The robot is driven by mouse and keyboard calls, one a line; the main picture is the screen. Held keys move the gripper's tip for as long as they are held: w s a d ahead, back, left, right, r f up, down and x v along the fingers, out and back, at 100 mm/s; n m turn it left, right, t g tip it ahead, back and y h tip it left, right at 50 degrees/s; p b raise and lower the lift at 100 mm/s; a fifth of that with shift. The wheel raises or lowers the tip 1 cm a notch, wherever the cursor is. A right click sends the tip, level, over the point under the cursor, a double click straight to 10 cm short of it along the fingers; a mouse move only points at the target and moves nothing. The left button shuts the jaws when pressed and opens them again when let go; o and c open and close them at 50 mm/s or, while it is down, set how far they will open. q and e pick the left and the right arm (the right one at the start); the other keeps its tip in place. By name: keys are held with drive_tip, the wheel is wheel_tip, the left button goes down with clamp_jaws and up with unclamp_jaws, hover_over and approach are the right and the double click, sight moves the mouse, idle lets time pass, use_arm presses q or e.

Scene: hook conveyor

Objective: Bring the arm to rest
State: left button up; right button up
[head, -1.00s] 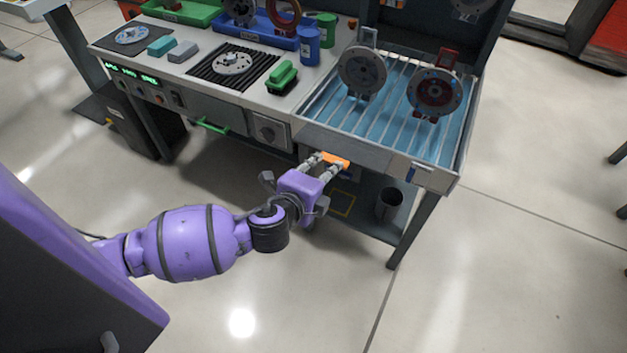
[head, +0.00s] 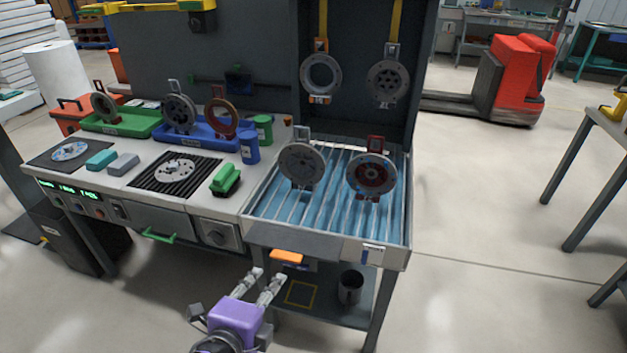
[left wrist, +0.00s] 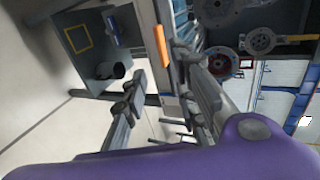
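My left gripper (head: 267,279) is in front of the workbench, below the front edge of the blue slatted tray. Its two fingers are apart with nothing between them. The left wrist view also shows the left gripper (left wrist: 160,85) with spread, empty fingers. An orange handle (head: 287,257) on the bench front is just beyond the fingertips and apart from them; it also shows in the left wrist view (left wrist: 161,45). My right gripper is in neither view.
The slatted tray (head: 285,208) holds a grey disc (head: 301,163) and a dark red disc (head: 371,175). Two discs hang from yellow straps above. A dark cup (head: 350,287) stands on the lower shelf (head: 325,309). Open floor lies right of the bench.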

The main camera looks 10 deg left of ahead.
use_arm(q)
drive_tip(key=shift+d, duration=0.1)
drive_tip(key=s+d+f+n+g+h+p, duration=0.2)
drive_tip(key=s+d+f+n+p, duration=0.1)
drive_tip(key=s+f+n, duration=0.45)
drive_tip(key=s+a+f+n+g+y+p, duration=0.1)
drive_tip(key=s+f+n+p, duration=0.1)
drive_tip(key=s+n, duration=0.3)
drive_tip(key=s+a+f+n+g+y+p, duration=0.1)
drive_tip(key=s+f+n, duration=0.4)
drive_tip(key=s, duration=0.8)
drive_tip(key=shift+s+a+f+g+p, duration=0.25)
drive_tip(key=shift+a+g+p, duration=0.15)
drive_tip(key=shift+a, duration=0.1)
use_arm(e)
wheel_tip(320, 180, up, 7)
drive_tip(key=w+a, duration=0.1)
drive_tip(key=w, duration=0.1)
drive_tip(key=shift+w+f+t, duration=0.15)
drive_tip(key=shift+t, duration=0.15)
use_arm(q)
drive_tip(key=shift+r+n, duration=0.1)
drive_tip(key=shift+n, duration=0.15)
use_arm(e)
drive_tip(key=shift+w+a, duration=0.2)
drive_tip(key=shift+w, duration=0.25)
